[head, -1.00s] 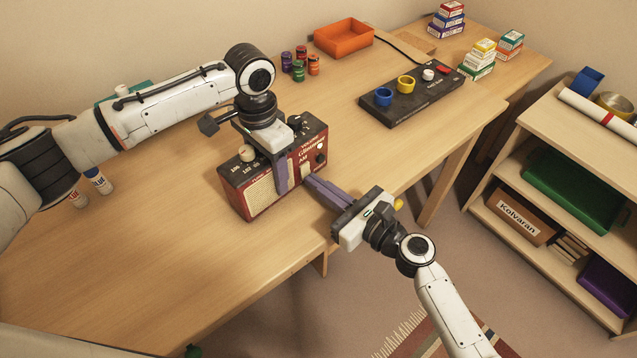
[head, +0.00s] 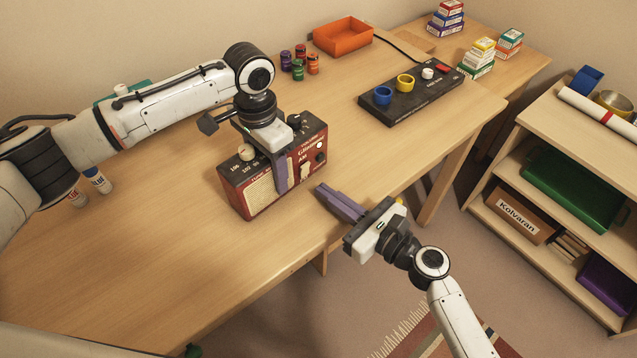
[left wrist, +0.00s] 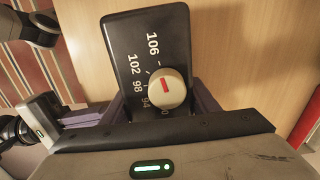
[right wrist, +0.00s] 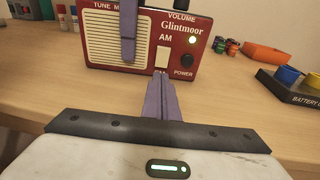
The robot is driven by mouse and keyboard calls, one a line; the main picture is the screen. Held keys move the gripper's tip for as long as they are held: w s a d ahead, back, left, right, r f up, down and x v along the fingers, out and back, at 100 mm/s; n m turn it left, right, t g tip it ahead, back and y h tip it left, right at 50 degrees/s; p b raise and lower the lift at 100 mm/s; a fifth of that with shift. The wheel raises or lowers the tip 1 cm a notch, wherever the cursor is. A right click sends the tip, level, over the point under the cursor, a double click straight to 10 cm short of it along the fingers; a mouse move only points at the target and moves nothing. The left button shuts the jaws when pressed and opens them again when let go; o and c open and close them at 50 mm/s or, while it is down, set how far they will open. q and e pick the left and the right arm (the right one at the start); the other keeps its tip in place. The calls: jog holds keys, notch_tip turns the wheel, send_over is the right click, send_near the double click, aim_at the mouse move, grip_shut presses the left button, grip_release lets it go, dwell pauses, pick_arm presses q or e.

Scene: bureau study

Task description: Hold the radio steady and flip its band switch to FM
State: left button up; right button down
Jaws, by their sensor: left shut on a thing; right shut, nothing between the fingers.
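The red radio (head: 238,192) stands upright on the wooden desk, with its cream speaker grille and front panel facing the near edge. My left gripper (head: 281,172) is shut across the radio from above, one purple finger down its front beside the grille. The radio's black top with the tuning knob (left wrist: 167,90) shows in the left wrist view. The cream band switch (right wrist: 163,58) is on the front, below the "AM" label; the label below it is partly hidden, and I cannot tell its setting. My right gripper (head: 321,190) is shut and empty, in front of the radio and apart from it.
A black panel (head: 400,112) with coloured knobs lies to the right on the desk. An orange tray (head: 343,40) and several small jars (head: 299,68) stand at the back. Glue-like bottles (head: 98,180) stand at left. A shelf (head: 540,130) stands beyond the desk at right.

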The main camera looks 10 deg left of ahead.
jog(key=f+v, duration=0.2)
jog(key=v, duration=0.8)
jog(key=shift+f, duration=0.2)
jog(key=shift+s, duration=0.1)
pick_arm(q)
jog(key=o, duration=1.9)
